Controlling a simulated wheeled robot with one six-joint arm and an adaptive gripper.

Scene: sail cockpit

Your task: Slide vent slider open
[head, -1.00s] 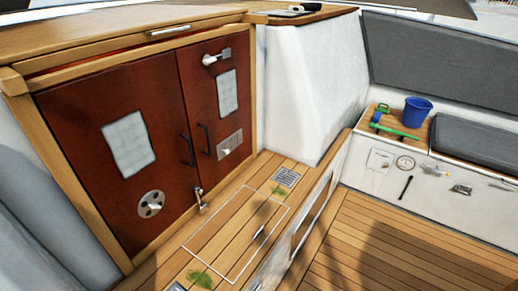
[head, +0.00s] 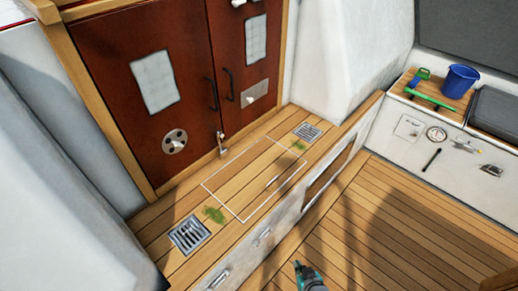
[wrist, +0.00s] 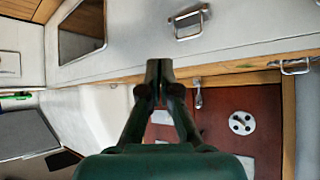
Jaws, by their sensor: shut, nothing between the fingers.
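A small metal plate with a light knob (head: 254,93), which looks like the vent slider, is low on the right red-brown door (head: 258,60). How far its knob is slid I cannot tell. A round vent disc with holes (head: 174,141) is on the left door (head: 140,95); it also shows in the wrist view (wrist: 242,122). My gripper (head: 298,265) is at the bottom of the head view, over the cockpit floor and well apart from the doors. In the wrist view my gripper (wrist: 157,68) is shut and empty, its fingertips together.
A wooden step with grates (head: 190,235) and a white-outlined hatch (head: 255,177) lies before the doors. A metal latch (head: 221,143) stands at their foot. A blue bucket (head: 462,78) is on the right bench. The plank floor (head: 390,215) is clear.

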